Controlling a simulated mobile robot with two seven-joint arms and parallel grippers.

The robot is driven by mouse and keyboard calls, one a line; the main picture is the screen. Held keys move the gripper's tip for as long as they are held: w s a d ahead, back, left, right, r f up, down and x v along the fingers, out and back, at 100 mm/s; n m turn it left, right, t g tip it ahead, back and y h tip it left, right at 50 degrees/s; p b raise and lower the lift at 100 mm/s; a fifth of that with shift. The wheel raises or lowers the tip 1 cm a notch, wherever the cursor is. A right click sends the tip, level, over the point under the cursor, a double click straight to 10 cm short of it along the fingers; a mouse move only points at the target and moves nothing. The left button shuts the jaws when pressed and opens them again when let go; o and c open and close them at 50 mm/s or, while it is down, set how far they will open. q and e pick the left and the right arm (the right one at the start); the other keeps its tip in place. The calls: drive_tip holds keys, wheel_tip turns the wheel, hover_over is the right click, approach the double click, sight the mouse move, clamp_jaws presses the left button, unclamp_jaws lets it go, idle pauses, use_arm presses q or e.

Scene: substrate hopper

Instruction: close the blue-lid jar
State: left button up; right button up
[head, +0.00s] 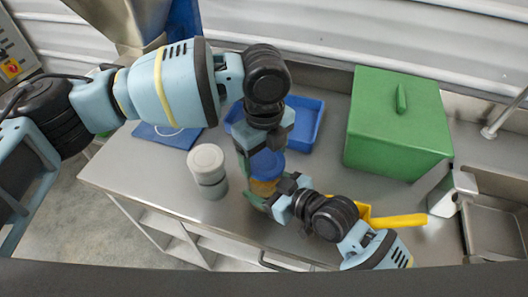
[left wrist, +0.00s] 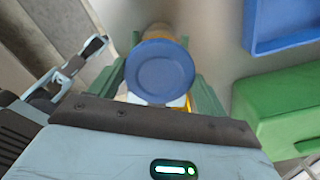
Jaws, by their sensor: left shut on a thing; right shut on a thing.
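The jar (head: 264,187) stands upright near the front edge of the steel counter, with orange-yellow showing through its side. Its round blue lid (head: 267,163) is right on top of it; I cannot tell whether it is fully seated. In the left wrist view the lid (left wrist: 160,71) shows face-on between green fingers. My left gripper (head: 262,157) reaches down from above, shut on the blue lid. My right gripper (head: 262,195) comes in low from the right, shut on the jar's body. The fingers hide parts of the jar.
A blue tray (head: 318,125) lies behind, and a green box (head: 395,135) stands back right. A yellow scoop (head: 400,220) lies right, beside my right arm. A blue mat (head: 160,137) lies left.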

sight(265, 159)
use_arm(q)
drive_tip(key=shift+f, duration=0.15)
drive_tip(key=shift+f, duration=0.75)
drive_tip(key=shift+f, duration=0.4)
drive_tip(key=shift+f, duration=0.4)
drive_tip(key=shift+c, duration=1.3)
use_arm(e)
drive_tip(key=c, duration=0.5)
use_arm(q)
drive_tip(key=m, duration=0.6)
drive_tip(key=shift+s+d+r+m, duration=0.1)
drive_tip(key=shift+d+r+m, duration=0.1)
drive_tip(key=shift+m, duration=0.2)
drive_tip(key=o, duration=1.2)
